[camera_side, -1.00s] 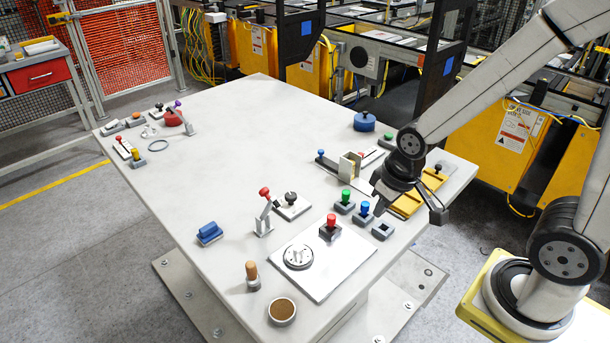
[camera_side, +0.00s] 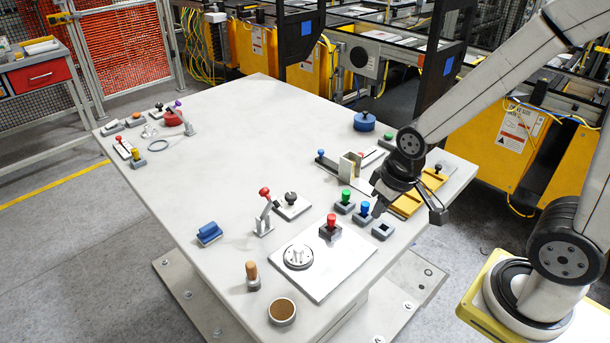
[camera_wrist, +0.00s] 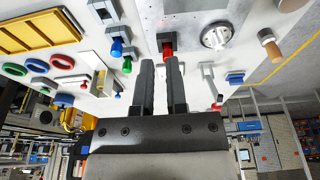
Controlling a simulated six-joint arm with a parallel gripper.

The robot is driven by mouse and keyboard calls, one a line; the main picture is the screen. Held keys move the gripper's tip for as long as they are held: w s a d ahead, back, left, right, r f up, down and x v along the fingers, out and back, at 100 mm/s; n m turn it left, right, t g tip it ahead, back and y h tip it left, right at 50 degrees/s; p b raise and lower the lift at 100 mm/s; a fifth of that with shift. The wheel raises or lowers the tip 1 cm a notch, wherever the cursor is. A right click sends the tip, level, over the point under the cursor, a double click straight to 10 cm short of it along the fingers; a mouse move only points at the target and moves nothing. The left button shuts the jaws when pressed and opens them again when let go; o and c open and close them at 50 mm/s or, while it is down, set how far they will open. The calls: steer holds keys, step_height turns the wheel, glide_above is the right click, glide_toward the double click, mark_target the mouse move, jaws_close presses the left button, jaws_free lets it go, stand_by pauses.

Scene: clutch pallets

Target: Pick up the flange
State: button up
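A round silver part with a raised centre, which looks like the flange (camera_side: 298,257), lies on a pale square plate (camera_side: 325,283) near the table's front edge. It also shows in the wrist view (camera_wrist: 215,37), at upper right. My gripper (camera_side: 408,211) is well to the right of it and higher, over the table's right side by the yellow tray. Its two fingers are apart, with nothing between them. The fingers (camera_wrist: 161,62) also show apart and empty in the wrist view. Nothing hides the flange in the side view.
A red-knobbed block (camera_side: 330,229) stands on the same plate, close to the flange. Green (camera_side: 345,202) and blue (camera_side: 364,212) knobbed blocks stand nearer my gripper. A red-topped lever (camera_side: 265,212) and a wooden-handled stamp (camera_side: 252,275) stand left of the plate. The table's middle is clear.

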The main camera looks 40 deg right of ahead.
steer(key=o, duration=0.7)
steer(key=a+f+m+y, duration=0.1)
steer(key=f+m+y, duration=0.1)
steer(key=m, duration=0.3)
steer(key=a+f+m+g+y, duration=0.1)
steer(key=f+m+y, duration=0.1)
steer(key=m+y, duration=0.3)
steer(key=w+a+f+m+y, duration=0.1)
steer(key=f+m+y, duration=0.2)
steer(key=m, duration=0.4)
steer(key=shift+a+f+g, duration=0.1)
steer(key=shift+a+g, duration=0.3)
steer(key=w+m+t, duration=0.1)
steer(key=w+d+m+t+y, duration=0.1)
steer(key=w+m, duration=0.1)
steer(key=w+f+m+t+y, duration=0.1)
steer(key=m+t, duration=0.1)
steer(key=shift+w+d, duration=0.15)
steer(key=shift+d, duration=0.25)
steer(key=shift+w+d+f+m+t, duration=0.1)
steer(key=shift+w+d+m+t, duration=0.35)
steer(key=shift+m+t, duration=0.3)
steer(key=shift+a, duration=0.15)
